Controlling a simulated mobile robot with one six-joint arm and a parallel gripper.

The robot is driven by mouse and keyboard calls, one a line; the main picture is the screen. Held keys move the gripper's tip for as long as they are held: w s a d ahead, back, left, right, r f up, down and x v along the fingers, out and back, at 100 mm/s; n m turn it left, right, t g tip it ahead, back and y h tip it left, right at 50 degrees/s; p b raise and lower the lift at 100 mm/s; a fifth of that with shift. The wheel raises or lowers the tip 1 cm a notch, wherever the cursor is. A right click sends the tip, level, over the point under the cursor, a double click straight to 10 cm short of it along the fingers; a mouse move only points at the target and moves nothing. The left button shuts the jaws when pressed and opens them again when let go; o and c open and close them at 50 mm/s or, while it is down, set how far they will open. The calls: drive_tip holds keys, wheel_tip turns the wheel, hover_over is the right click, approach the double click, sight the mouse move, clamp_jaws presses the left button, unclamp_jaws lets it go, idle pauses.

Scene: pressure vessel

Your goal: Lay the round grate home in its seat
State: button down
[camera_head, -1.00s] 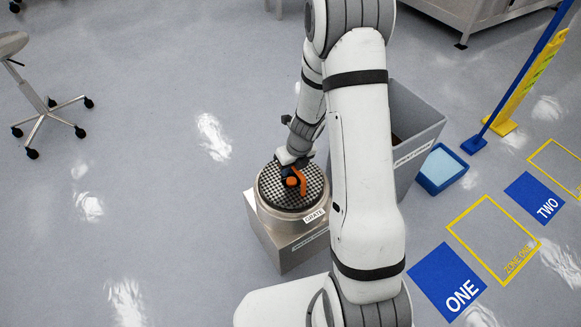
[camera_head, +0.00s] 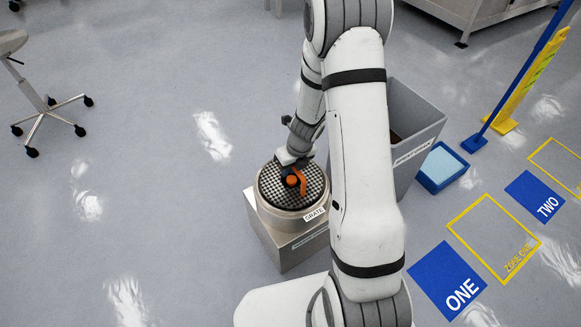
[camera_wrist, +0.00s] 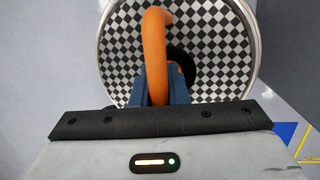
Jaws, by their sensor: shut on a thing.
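The round grate (camera_head: 276,191) has a black-and-white checkered face and an orange handle (camera_head: 302,183). It sits within the rim of a round metal vessel (camera_head: 289,221) labelled GRATE, on a metal box stand. In the wrist view the checkered grate (camera_wrist: 215,40) fills the ring, and a dark round spot shows beside the handle (camera_wrist: 155,50). My gripper (camera_head: 291,177) is above the grate with its blue fingers (camera_wrist: 150,88) shut on the orange handle. The grate looks about level. Whether it rests fully on the seat cannot be told.
A grey open bin (camera_head: 416,143) stands close to the right of the vessel, with a blue tray (camera_head: 441,167) beyond it. A wheeled stool (camera_head: 45,105) is at the far left. Floor markings ONE (camera_head: 447,282) and TWO (camera_head: 535,196) lie right.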

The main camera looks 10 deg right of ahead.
drive_tip(key=shift+f+b, duration=0.45)
drive_tip(key=shift+f, duration=0.2)
drive_tip(key=c, duration=1.5)
unclamp_jaws()
drive_tip(key=shift+r, duration=0.1)
drive_tip(key=shift+o, duration=0.8)
drive_tip(key=shift+s, duration=0.1)
drive_tip(key=p+v, duration=0.5)
drive_tip(key=v, duration=0.3)
drive_tip(key=shift+a, duration=0.1)
